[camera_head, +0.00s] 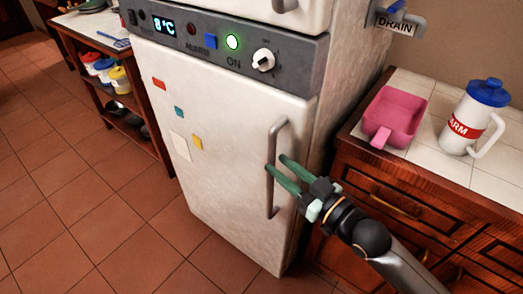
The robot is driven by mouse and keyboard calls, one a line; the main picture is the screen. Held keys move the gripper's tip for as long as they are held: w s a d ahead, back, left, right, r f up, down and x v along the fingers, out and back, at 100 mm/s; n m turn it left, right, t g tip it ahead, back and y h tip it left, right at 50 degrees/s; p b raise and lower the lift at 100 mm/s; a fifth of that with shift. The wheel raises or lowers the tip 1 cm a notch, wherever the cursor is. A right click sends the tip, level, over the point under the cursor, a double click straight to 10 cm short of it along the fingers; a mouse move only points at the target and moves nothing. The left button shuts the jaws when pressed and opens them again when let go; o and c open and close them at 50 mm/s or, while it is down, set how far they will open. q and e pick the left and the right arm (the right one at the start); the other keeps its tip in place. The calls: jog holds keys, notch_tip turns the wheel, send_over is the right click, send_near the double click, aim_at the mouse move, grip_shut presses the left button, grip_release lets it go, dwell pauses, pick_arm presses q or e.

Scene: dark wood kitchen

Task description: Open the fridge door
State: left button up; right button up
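The white fridge door (225,130) is closed, flush with the fridge body. Its grey vertical bar handle (271,196) is on the right side of the door. My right gripper (276,163) comes in from the lower right, with its two green fingers pointing at the handle. The fingers are apart, with a gap between them. The lower fingertip overlaps the handle bar in the picture, and the upper one shows just right of it. I cannot tell whether either touches the bar. My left gripper is not in view.
A control panel (220,42) with a lit green light and a white knob runs above the door. A tiled counter with drawers (400,205) stands close on the right, bearing a pink container (395,113) and a white jug (466,118). The tiled floor (75,215) at left is clear.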

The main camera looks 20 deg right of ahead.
aim_at(262, 152)
jog(key=x, duration=0.6)
jog(key=shift+w+a, duration=0.2)
jog(key=shift+w, duration=0.05)
grip_shut()
dwell(1.2)
